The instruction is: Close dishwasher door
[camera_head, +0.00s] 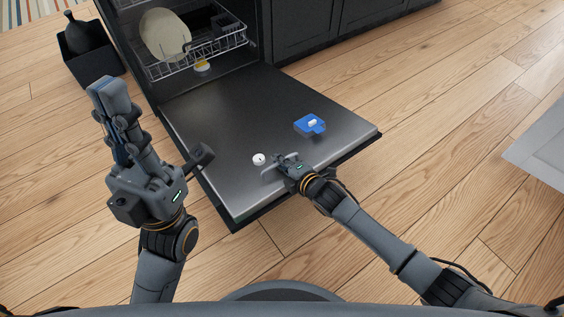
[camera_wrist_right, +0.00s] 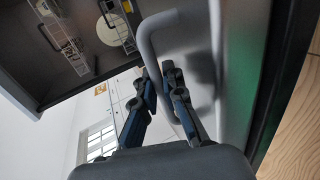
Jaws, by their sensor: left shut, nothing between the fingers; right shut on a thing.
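The dishwasher door (camera_head: 225,125) hangs open and roughly level, with its inner face up, in front of the dishwasher. My right gripper (camera_head: 281,164) is at the door's near edge, shut on a grey curved handle (camera_head: 266,171). In the right wrist view the same handle (camera_wrist_right: 153,45) runs between the fingers of my right gripper (camera_wrist_right: 160,85). My left gripper (camera_head: 112,95) is shut and empty, left of the door and apart from it.
The dishwasher rack (camera_head: 195,55) holds a pale plate (camera_head: 165,35). A blue part (camera_head: 310,125) and a white round part (camera_head: 259,159) are on the door's inner face. A dark bin (camera_head: 90,60) stands at left.

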